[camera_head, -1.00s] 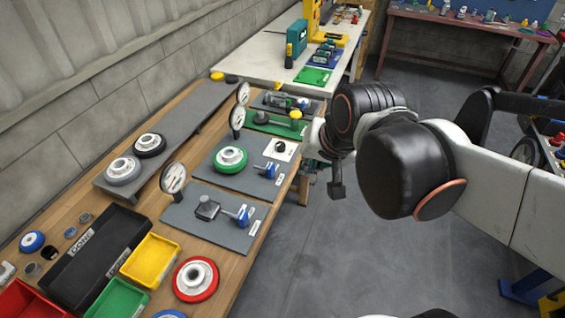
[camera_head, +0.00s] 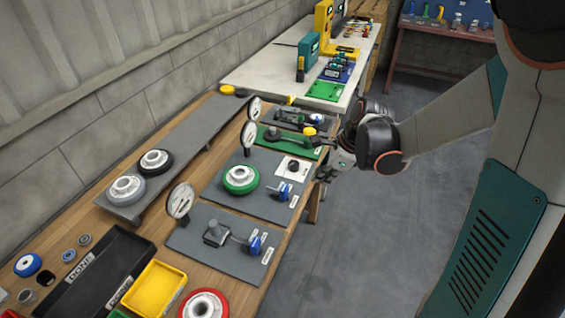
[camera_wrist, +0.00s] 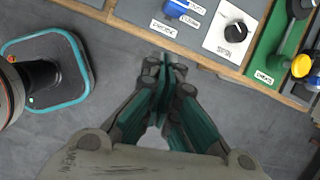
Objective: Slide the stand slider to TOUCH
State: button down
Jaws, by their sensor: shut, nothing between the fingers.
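The stand slider cannot be told for certain, and I cannot read the word TOUCH on any label. In the wrist view the blue part (camera_wrist: 182,8) and yellow knob (camera_wrist: 301,66) show near the top. My gripper (camera_wrist: 172,64) is shut and empty, above the floor just off the bench's front edge, touching no stand.
A white plate with a black dial (camera_wrist: 235,31) lies between the blue part and the green plate. A black tray (camera_head: 100,272), a yellow bin (camera_head: 154,289) and wheels stand on the near bench. A white table (camera_head: 262,73) stands beyond. The grey floor (camera_head: 310,265) at right is clear.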

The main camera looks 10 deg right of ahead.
aim_at(287, 191)
jog(key=w+a+f+b, duration=0.1)
jog(key=f, duration=0.3)
jog(key=w+a+f+m+b, duration=0.1)
jog(key=a+f+b, duration=0.1)
jog(key=f, duration=0.2)
jog(key=w+a+f+m+b, duration=0.1)
jog(key=w+f+b, duration=0.1)
jog(key=f, duration=0.2)
jog(key=shift+w+a+f+y, duration=0.1)
jog(key=shift+a+f+y, duration=0.2)
jog(key=shift+w+a+r, duration=0.1)
jog(key=shift+w+a, duration=0.25)
jog(key=shift+a, duration=0.05)
jog(key=shift+w+a, duration=0.1)
jog(key=w+a, duration=0.2)
jog(key=a, duration=0.1)
jog(key=shift+d, duration=0.1)
